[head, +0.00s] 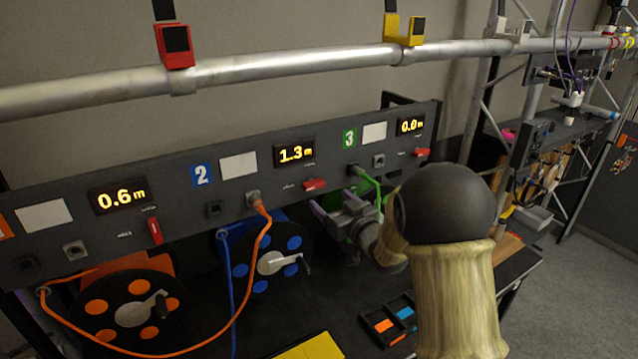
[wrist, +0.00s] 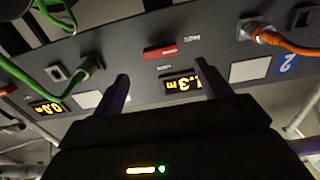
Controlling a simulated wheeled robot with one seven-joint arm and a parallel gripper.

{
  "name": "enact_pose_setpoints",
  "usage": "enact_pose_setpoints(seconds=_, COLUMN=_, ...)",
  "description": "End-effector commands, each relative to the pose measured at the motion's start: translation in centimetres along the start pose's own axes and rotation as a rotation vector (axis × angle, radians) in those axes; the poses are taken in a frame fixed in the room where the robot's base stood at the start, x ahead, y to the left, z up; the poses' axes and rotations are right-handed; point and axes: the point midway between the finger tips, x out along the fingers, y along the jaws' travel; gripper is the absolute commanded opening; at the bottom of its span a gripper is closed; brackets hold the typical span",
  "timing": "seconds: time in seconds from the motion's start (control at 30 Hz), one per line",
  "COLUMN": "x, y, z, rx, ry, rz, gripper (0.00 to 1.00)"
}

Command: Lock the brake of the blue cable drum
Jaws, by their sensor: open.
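The blue cable drum (head: 262,286), black with blue spots and a grey hub crank, hangs under the panel section marked 2. That section's display (head: 294,153) reads 1.3 m. Its red brake lever (head: 314,184) lies sideways below the display. The lever also shows upside down in the wrist view (wrist: 166,52), lying level beyond the gap between my fingertips. My gripper (head: 336,205) is open and empty, in front of the panel and just below and right of the lever in the head view. In the wrist view my fingers (wrist: 162,72) are apart, with nothing between them.
The orange drum's lever (head: 155,231) stands upright; the right lever (head: 421,152) lies sideways. An orange cable (head: 263,232) is plugged in left of the lever, a green cable (head: 370,180) right, near my gripper. A blue cable (head: 229,275) hangs down. A pipe (head: 290,66) crosses above.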

Motion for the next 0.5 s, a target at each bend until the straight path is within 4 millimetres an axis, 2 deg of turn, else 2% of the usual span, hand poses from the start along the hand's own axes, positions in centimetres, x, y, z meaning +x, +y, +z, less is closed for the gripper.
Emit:
enact_pose_setpoints(seconds=0.3, x=5.3, y=-0.1, z=-0.2, rx=0.001, ry=-0.002, rz=-0.001, gripper=0.76)
enact_pose_setpoints(seconds=0.5, x=7.0, y=-0.1, z=-0.1, rx=0.001, ry=-0.001, rz=-0.001, gripper=0.76)
